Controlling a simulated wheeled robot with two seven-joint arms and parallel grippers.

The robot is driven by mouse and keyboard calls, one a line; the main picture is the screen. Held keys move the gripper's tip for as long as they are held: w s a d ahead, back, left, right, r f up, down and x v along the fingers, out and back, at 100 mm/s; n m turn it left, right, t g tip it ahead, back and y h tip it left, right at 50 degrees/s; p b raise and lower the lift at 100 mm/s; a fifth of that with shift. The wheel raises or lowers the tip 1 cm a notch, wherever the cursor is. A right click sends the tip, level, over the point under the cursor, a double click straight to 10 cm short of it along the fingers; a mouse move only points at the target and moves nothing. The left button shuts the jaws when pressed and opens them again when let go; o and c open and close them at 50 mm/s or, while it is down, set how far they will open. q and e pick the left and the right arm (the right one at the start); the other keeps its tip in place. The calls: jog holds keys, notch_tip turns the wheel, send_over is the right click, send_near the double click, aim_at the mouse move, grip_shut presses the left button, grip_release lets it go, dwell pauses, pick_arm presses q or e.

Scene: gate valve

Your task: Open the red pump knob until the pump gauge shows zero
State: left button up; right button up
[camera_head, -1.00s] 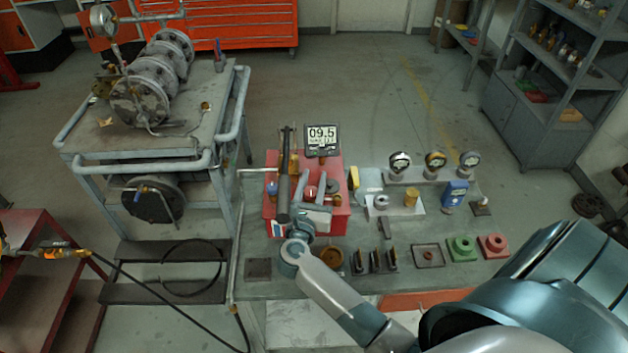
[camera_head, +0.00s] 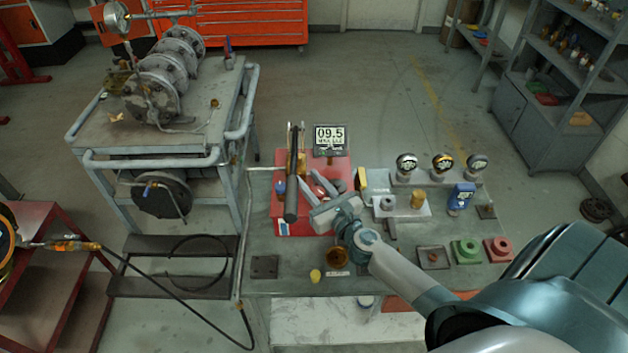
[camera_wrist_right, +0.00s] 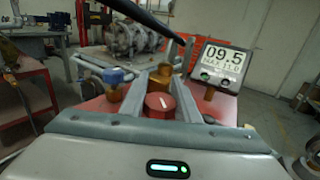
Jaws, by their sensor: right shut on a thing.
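The red pump knob (camera_wrist_right: 160,102) shows in the right wrist view as a round red cap with a white mark, between my two grey fingers. My right gripper (camera_head: 322,186) reaches over the red pump box (camera_head: 290,224) from its lower right and is shut on the knob. The fingers partly cover the knob in the head view. The pump gauge (camera_head: 330,137) stands behind the box and reads 09.5; it also shows in the right wrist view (camera_wrist_right: 222,60). My left gripper is not in view.
A black pump lever (camera_head: 292,180) stands up just left of my fingers. A blue cap (camera_wrist_right: 113,76) and brass fitting sit close by. Small gauges (camera_head: 442,163) and a blue device (camera_head: 461,197) stand to the right. A valve cart (camera_head: 160,130) is at left.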

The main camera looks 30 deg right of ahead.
jog(key=n+y, duration=0.1)
jog(key=n+y+b, duration=0.1)
jog(key=y, duration=0.1)
jog(key=n+y+b, duration=0.1)
jog(key=shift+a+f, duration=0.25)
jog(key=shift+a, duration=0.15)
jog(key=n+g+y+b, duration=0.1)
jog(key=y, duration=0.1)
jog(key=n+y+b, duration=0.1)
jog(key=y, duration=0.1)
jog(key=shift+s+a+r+g+b, duration=0.1)
jog(key=shift+s+a+g+b, duration=0.05)
jog(key=shift+a+g+b, duration=0.2)
jog(key=shift+s+a+r+n+g+y, duration=0.1)
jog(key=shift+a+n+g+y, duration=0.2)
jog(key=shift+n+y, duration=0.35)
jog(key=shift+b, duration=0.3)
jog(key=o, duration=1.1)
jog(key=shift+c, duration=0.2)
jog(key=shift+s+d, duration=0.1)
jog(key=shift+d, duration=0.05)
